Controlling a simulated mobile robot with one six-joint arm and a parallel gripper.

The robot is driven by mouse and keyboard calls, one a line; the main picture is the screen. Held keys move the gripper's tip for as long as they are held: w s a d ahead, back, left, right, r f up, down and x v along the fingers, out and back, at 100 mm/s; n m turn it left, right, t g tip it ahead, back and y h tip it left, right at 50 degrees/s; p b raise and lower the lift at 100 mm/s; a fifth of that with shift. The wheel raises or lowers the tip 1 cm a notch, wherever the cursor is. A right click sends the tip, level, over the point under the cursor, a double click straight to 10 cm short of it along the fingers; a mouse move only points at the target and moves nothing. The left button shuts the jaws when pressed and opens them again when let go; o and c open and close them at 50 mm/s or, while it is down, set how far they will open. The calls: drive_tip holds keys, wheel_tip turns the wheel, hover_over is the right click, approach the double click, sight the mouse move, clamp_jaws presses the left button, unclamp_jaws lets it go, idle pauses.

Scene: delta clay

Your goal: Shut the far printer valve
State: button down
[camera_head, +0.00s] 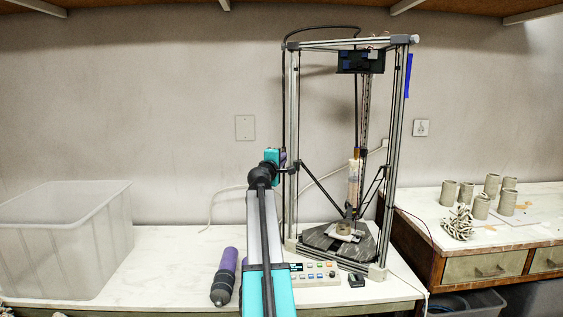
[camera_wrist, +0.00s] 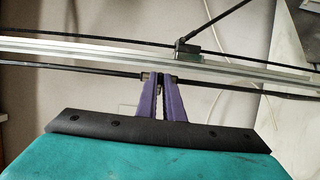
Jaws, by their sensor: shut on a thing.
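The delta clay printer (camera_head: 293,120) stands on the white bench, with metal posts and a dark base plate. My gripper (camera_head: 284,159) is at its left post, partly hidden by my own wrist. In the wrist view my gripper's purple fingers (camera_wrist: 161,80) are close together at a black tube beside a metal rail (camera_wrist: 90,52). They are shut on a small dark fitting (camera_wrist: 160,75) on that tube, which seems to be the printer valve. The fingers hide most of it, so I cannot tell how its handle is turned.
A clear plastic bin (camera_head: 65,245) stands at the left. A purple and black cylinder (camera_head: 224,278) and a button panel (camera_head: 315,273) lie in front of the printer. Clay cups (camera_head: 481,207) stand on the right bench. The bench between bin and cylinder is free.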

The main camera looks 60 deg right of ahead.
drive_tip(key=shift+d+r, duration=0.1)
drive_tip(key=shift+r, duration=0.1)
drive_tip(key=c, duration=1.9)
unclamp_jaws()
drive_tip(key=shift+s+f, duration=0.1)
drive_tip(key=shift+f, duration=0.1)
drive_tip(key=v, duration=1.3)
drive_tip(key=shift+a+b, duration=0.4)
drive_tip(key=shift+b, duration=0.05)
drive_tip(key=shift+s, duration=0.1)
